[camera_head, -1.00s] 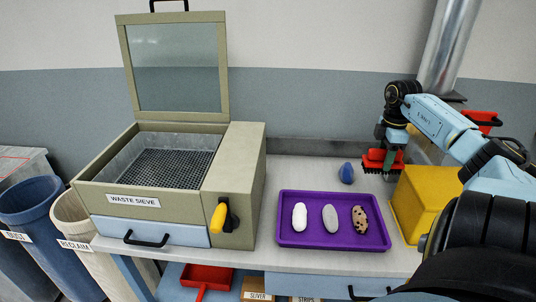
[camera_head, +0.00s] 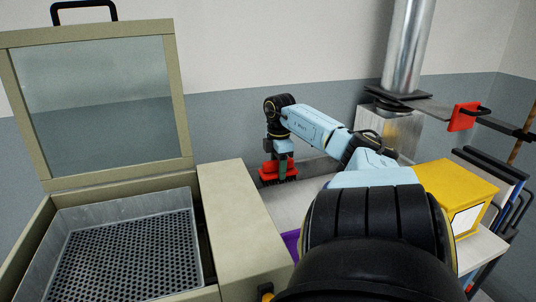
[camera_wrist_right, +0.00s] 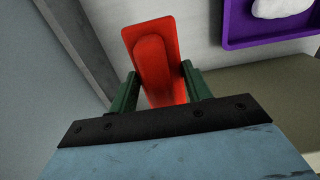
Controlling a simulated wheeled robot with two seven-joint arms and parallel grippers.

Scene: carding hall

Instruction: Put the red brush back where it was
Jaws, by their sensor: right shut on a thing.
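The red brush (camera_head: 267,173) is upright, dark bristles down, low over the back of the worktop (camera_head: 310,171), just right of the waste sieve (camera_head: 240,215). I cannot tell whether its bristles touch the worktop. My right gripper (camera_head: 281,168) points down with its green fingers shut on the brush. The right wrist view shows the red brush (camera_wrist_right: 152,45) between the two fingers of my right gripper (camera_wrist_right: 158,88). The brush's lower side is hidden there. My left gripper is out of view.
The sieve's lid (camera_head: 95,100) stands open. The purple tray (camera_head: 290,243) is mostly hidden behind my right arm; the right wrist view shows its corner (camera_wrist_right: 232,38) with a white lump (camera_wrist_right: 280,7). A yellow box (camera_head: 455,180) stands at right. A metal duct (camera_head: 405,45) rises behind.

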